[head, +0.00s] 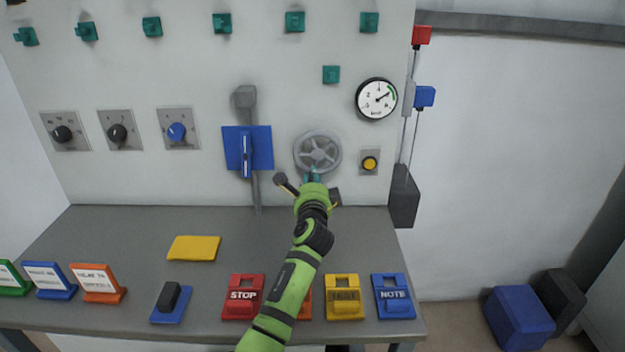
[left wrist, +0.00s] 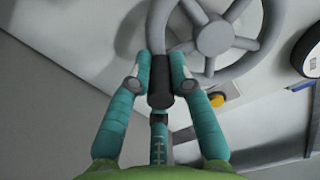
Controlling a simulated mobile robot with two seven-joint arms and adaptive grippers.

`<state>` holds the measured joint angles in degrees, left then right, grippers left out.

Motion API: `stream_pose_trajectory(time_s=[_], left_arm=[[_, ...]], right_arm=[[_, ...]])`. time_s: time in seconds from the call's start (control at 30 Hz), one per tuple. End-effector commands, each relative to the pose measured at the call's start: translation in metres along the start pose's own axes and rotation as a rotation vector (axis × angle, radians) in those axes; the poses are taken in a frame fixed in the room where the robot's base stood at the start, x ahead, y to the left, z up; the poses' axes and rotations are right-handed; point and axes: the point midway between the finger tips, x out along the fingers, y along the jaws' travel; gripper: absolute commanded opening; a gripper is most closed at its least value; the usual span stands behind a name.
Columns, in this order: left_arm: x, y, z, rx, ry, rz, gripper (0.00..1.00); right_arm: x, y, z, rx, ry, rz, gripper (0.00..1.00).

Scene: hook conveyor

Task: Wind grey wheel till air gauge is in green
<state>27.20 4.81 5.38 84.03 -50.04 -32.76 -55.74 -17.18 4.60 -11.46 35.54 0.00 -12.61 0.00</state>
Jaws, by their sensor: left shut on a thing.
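The grey spoked wheel (head: 317,151) is on the wall panel above the bench. It also shows at the top of the left wrist view (left wrist: 212,38). My left gripper (head: 312,174) is at the lower rim of the wheel. In the left wrist view its teal fingers (left wrist: 160,82) are shut on the wheel's dark handle (left wrist: 160,98), one finger on each side. The round air gauge (head: 377,98) is up and right of the wheel. Its needle points up and right, toward the green arc; the exact reading is too small to tell. My right gripper is not in view.
A yellow button (head: 369,162) sits just right of the wheel, and a blue lever plate (head: 262,150) is to its left. Coloured signs stand along the bench's front edge, including a red STOP sign (head: 243,297). The bench (head: 225,225) is clear behind them, apart from a yellow plate (head: 193,248).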

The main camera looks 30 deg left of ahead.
Motion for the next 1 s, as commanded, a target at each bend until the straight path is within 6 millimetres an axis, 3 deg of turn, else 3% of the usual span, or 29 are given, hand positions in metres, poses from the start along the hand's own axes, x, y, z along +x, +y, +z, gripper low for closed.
stream_pose_trajectory(time_s=[0.03,0.07,0.1,0.13,0.57,0.77,1.0], left_arm=[[0.001,-0.003,0.002,-0.001,-0.003,-0.006,0.00],[0.001,-0.003,0.002,-0.001,-0.003,-0.006,0.25],[0.001,-0.003,0.002,0.000,-0.003,-0.006,0.41],[0.001,-0.003,0.002,0.000,-0.003,-0.006,0.44],[-0.006,0.000,0.000,0.002,0.000,-0.002,0.44],[-0.036,0.000,0.000,0.001,0.001,-0.002,0.44],[-0.085,0.000,0.000,0.001,0.000,-0.003,0.44]], right_arm=[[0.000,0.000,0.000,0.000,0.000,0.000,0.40],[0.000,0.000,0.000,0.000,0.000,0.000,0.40],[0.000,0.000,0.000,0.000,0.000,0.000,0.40],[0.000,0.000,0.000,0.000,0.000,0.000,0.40],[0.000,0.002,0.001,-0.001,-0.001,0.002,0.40],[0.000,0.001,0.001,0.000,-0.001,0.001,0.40],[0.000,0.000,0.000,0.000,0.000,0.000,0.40]])
